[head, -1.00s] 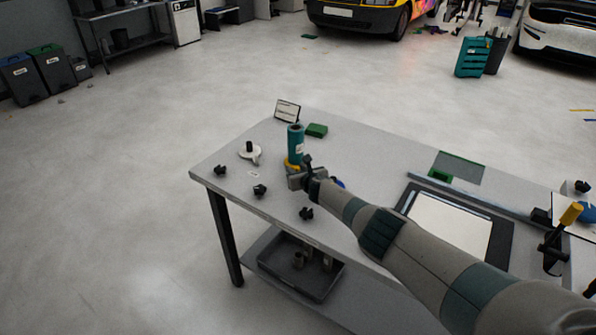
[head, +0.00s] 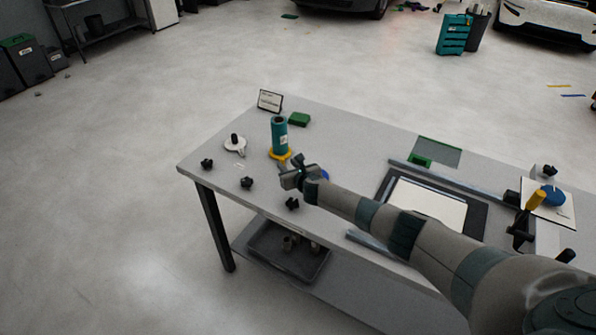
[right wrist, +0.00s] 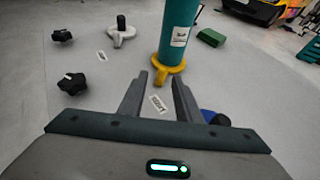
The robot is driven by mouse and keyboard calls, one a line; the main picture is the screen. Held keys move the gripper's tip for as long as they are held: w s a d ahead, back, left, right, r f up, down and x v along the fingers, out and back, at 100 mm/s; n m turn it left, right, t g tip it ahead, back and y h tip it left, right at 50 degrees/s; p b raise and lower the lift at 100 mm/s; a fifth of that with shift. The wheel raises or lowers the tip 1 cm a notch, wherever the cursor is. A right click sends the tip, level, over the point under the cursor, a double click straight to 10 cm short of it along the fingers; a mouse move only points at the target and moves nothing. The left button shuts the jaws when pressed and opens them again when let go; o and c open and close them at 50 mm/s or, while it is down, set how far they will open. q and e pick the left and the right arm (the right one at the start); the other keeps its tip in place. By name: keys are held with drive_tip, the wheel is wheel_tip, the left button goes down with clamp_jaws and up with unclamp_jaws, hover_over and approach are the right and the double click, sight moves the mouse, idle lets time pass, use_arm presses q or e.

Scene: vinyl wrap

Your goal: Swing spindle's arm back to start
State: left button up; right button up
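A teal roll (head: 280,136) stands upright on a yellow spindle base (head: 281,154) near the far left end of the table. In the right wrist view the yellow base (right wrist: 168,66) has a short arm pointing left, ahead of my fingertips. My right gripper (head: 291,170) is beside the base on its near side. In the right wrist view its two fingers (right wrist: 157,80) are apart with nothing held between them; a small printed label (right wrist: 158,104) lies on the table below. A white spindle (head: 235,145) with a black post stands to the left. My left gripper is not in view.
Several black knobs (head: 247,183) lie along the table's near left edge. A green block (head: 299,119) and a sign (head: 269,101) stand behind the roll. A blue round thing (right wrist: 214,117) is just right of my fingers. A framed white sheet (head: 428,203) lies farther right.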

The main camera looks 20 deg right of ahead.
drive_tip(key=v, duration=1)
drive_tip(key=shift+a, duration=0.15)
